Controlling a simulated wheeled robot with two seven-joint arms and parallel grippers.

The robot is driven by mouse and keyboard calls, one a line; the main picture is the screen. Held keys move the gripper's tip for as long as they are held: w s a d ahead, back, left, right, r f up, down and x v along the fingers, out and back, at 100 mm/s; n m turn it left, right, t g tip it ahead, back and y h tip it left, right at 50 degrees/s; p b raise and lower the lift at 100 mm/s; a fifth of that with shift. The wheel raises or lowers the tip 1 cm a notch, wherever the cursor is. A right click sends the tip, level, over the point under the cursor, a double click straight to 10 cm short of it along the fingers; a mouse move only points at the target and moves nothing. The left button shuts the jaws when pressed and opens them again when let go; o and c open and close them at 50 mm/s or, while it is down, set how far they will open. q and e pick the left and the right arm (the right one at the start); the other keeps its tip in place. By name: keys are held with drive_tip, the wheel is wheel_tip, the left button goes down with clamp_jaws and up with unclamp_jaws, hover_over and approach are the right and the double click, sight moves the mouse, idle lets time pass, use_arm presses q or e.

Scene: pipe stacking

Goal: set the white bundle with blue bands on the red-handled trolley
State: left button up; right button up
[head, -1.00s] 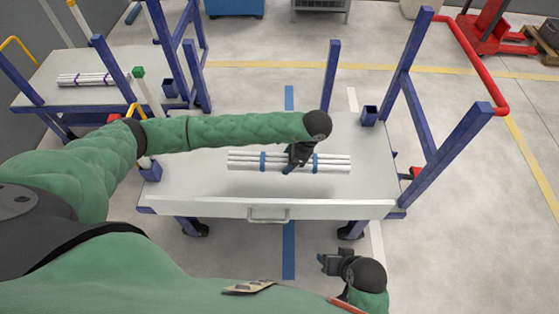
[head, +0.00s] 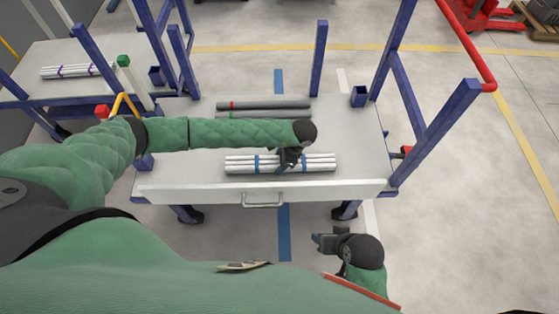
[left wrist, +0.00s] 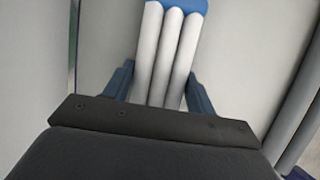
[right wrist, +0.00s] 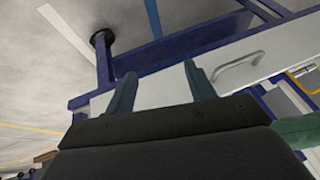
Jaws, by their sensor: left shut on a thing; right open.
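The white bundle (head: 240,163) is several white pipes with two blue bands. It lies level at the front middle of the trolley deck (head: 360,165); I cannot tell whether it touches the deck. My left gripper (head: 289,160) is shut on it between the bands. In the left wrist view the bundle (left wrist: 168,50) runs between the two fingers. The trolley has blue posts and a red handle (head: 466,45) at its right end. My right gripper (head: 322,241) is open and empty in front of the trolley; its fingers (right wrist: 160,68) also show in the right wrist view.
Grey pipes (head: 265,104) with a red and a green band lie behind my left forearm on the same deck. Blue posts (head: 319,60) stand at the deck's back and sides. Another trolley (head: 40,58) at the left holds a white bundle with purple bands (head: 70,71).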

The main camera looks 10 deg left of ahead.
use_arm(q)
drive_tip(key=shift+f, duration=0.1)
drive_tip(key=o, duration=1.2)
drive_tip(key=b+v, duration=0.1)
drive_tip(key=v, duration=1.1)
drive_tip(key=shift+a, duration=0.1)
use_arm(e)
wheel_tip(320, 180, down, 6)
drive_tip(key=w, duration=0.1)
drive_tip(key=shift+a+t, duration=0.3)
drive_tip(key=shift+a, duration=0.05)
drive_tip(key=shift+r, duration=0.1)
